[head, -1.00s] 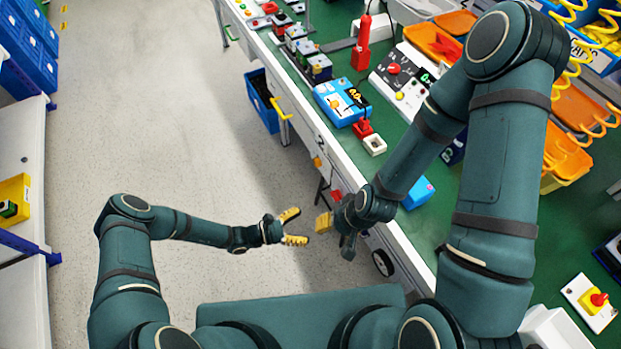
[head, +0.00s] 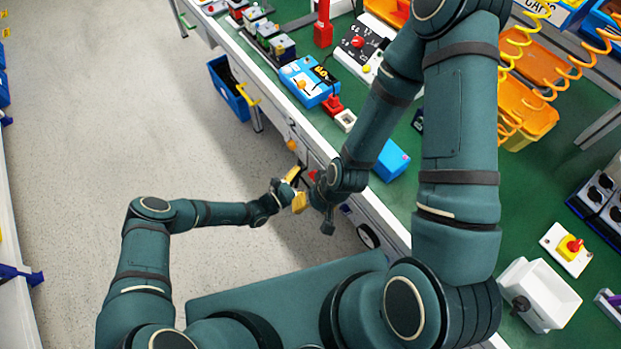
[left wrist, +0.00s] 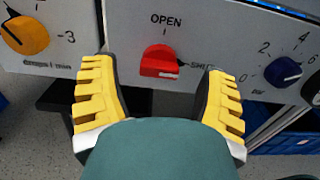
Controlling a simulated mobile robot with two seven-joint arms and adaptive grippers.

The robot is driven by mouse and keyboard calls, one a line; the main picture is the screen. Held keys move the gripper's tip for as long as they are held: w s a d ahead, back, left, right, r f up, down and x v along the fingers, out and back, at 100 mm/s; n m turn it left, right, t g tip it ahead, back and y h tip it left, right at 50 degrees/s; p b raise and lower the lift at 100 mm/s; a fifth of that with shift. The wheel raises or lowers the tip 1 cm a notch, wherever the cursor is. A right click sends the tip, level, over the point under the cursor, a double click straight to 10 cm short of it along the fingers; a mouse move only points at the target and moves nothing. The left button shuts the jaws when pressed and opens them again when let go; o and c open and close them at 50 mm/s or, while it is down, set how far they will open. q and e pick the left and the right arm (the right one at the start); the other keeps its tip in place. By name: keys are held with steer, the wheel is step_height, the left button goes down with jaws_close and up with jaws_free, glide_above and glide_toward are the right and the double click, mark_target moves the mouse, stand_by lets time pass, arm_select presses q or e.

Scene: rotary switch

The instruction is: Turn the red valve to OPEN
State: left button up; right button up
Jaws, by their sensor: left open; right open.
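The red valve (left wrist: 158,61) is a knob on a pale panel at the bench front, centred in the left wrist view. OPEN is printed above it and SHUT to its right. Its bar lies about level, towards SHUT. In the head view it is a small red spot (head: 312,175), partly hidden. My left gripper (head: 296,190) is open before the panel. Its yellow fingers (left wrist: 160,98) stand either side of the valve, apart from it. My right gripper (head: 322,208) is open close beside the left one; its fingers are mostly hidden.
On the same panel are a yellow knob (left wrist: 27,35) at left and a blue knob (left wrist: 283,72) at right. The green bench (head: 400,140) carries a blue device (head: 309,82), a blue box (head: 391,160) and a white tray (head: 540,294). Floor at left is clear.

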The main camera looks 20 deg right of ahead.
arm_select(q)
steer(key=shift+w+d, duration=0.25)
steer(key=shift+d, duration=0.45)
steer(key=shift+c, duration=0.2)
steer(key=c, duration=1.2)
steer(key=shift+o, duration=0.2)
